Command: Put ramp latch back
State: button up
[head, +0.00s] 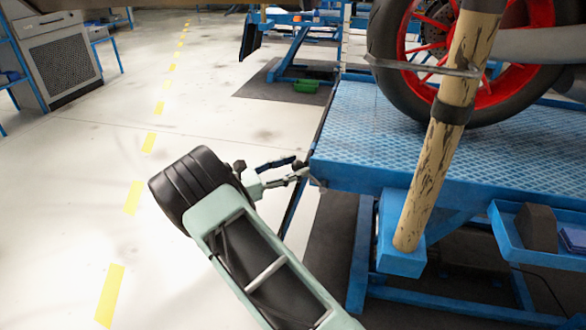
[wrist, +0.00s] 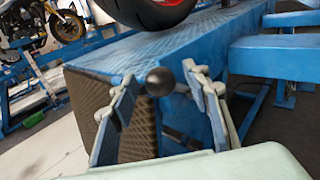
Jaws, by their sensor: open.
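A dark round knob (wrist: 160,81), which looks like the ramp latch's handle, shows in the wrist view at the end of the blue lift table. My gripper (wrist: 157,86) is open, with one finger on each side of the knob in the picture. Gaps show between the knob and both fingers; I cannot tell how far in front of them it lies. In the head view my gripper (head: 298,172) is at the near left corner of the lift table (head: 350,178). I cannot make out the knob there. A dark ribbed panel (wrist: 138,135), perhaps the ramp, hangs below the table end.
A motorcycle wheel with red spokes (head: 482,88) stands on the table. A worn wooden-looking post (head: 436,170) rises at the table's front edge. A blue side tray (head: 512,245) is at the right. The pale floor (head: 75,190) at the left is clear.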

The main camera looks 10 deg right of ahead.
grip_shut()
dwell(0.3)
